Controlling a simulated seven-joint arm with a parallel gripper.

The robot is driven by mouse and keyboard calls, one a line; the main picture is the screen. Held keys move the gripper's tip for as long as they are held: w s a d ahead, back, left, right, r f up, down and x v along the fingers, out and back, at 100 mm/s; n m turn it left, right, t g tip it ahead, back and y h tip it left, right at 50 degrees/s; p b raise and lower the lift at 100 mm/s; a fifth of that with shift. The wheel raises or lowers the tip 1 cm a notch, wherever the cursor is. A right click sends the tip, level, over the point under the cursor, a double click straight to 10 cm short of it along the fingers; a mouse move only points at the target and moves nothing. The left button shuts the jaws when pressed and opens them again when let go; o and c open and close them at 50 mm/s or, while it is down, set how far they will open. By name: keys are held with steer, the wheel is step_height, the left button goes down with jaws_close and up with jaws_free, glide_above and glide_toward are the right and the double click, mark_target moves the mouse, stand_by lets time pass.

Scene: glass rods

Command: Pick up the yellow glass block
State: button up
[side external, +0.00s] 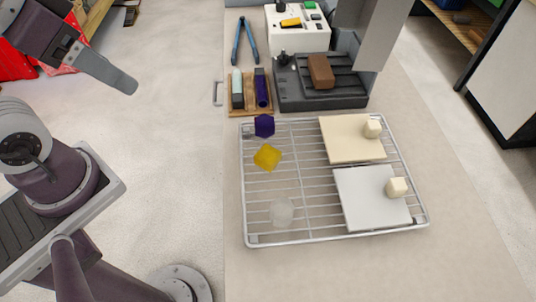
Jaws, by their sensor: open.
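The yellow glass block (267,157) sits on the left part of a wire rack (303,196) on the bench. It looks like a faceted chunk, turned at an angle to the rack's bars. My gripper (124,82) is at the upper left, off to the left of the bench and well apart from the block. It is open and empty; only one grey finger shows clearly. A dark purple block (264,126) is just behind the yellow one, and a clear, whitish block (282,212) is on the rack nearer the front.
A cream tile (345,146) and a white tile (362,205) lie on the rack's right side, each with a small pale cube. Behind are a wooden tray (251,109) with rods, blue-handled pliers (245,42), and a dark machine (293,93) with a brown block. The bench front is clear.

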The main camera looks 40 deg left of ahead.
steer(key=shift+c, duration=1.1)
